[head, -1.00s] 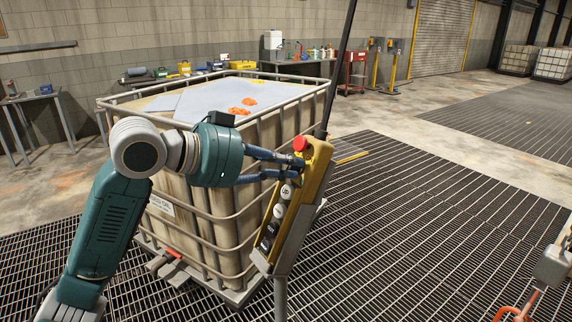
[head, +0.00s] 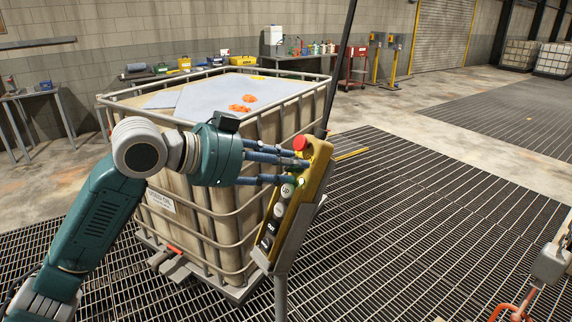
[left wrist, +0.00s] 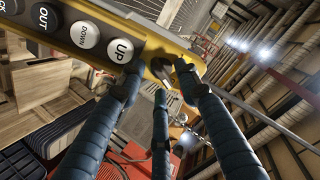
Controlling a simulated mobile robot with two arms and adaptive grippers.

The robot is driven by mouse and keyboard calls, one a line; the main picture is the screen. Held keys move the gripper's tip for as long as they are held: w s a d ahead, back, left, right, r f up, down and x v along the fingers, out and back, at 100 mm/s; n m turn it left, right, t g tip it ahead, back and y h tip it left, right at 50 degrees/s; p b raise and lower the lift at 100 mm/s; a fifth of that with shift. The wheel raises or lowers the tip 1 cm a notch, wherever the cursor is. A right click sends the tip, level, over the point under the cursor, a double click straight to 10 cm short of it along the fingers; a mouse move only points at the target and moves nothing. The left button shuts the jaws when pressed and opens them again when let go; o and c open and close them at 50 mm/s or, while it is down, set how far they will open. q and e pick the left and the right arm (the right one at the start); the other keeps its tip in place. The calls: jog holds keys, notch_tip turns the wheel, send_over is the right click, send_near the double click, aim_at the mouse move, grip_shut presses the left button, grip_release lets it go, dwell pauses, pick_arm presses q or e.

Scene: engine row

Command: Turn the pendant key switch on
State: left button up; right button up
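In the left wrist view, the dark key switch (left wrist: 162,72) lies between the open fingertips, beside the UP button (left wrist: 121,50). The fingers partly cover it, and I cannot tell its exact angle. My right gripper is not in view.
The caged tank (head: 215,225) stands behind the pendant and close to my left arm. A grey device (head: 551,263) with an orange part (head: 512,310) is at the lower right. The grating (head: 420,230) right of the pendant is clear.

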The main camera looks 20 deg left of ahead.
pick_arm(q)
jog(key=v, duration=1.2)
dwell(0.4)
